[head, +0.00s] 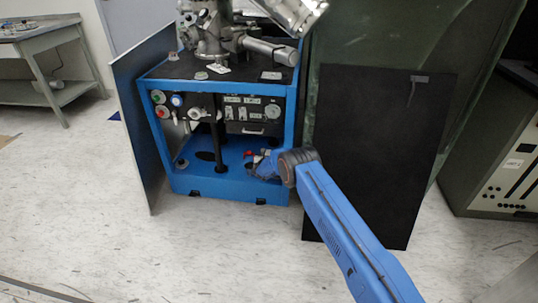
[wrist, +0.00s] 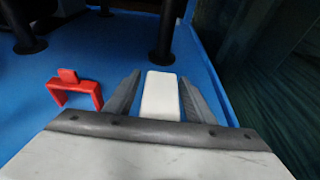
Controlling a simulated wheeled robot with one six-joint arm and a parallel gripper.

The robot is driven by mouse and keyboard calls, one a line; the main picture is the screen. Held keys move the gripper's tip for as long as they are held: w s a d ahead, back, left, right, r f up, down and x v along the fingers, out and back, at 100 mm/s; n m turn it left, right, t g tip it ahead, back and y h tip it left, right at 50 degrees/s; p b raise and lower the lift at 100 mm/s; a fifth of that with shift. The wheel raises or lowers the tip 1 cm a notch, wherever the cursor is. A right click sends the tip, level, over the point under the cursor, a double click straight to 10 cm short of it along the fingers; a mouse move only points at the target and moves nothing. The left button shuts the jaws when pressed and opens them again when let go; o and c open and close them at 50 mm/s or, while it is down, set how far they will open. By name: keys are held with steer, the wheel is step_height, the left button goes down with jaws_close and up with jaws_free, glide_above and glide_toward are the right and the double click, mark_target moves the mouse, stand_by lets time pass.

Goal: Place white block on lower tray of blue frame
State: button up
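The white block (wrist: 160,95) stands between the two grey fingers of my gripper (wrist: 160,82) in the wrist view. The fingers lie close along its left and right sides. I cannot tell whether they press on it or stand slightly apart. The blue lower tray (wrist: 75,130) of the blue frame (head: 292,120) spreads below and around them. In the head view my gripper (head: 262,165) is low at the right front part of the lower tray (head: 218,184). The block cannot be made out there. Whether it touches the tray is not clear.
A red bracket-like piece (wrist: 75,92) is on the tray, left of the fingers. Black posts (wrist: 167,35) stand behind. A dark panel (head: 375,150) stands right of the frame, and a grey side panel (head: 140,125) stands open at its left. The front left floor is clear.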

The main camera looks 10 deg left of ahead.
steer(key=shift+s+r, duration=0.1)
steer(key=shift+r, duration=0.1)
steer(key=v, duration=1.1)
steer(key=shift+s+r, duration=0.15)
steer(key=shift+s, duration=0.2)
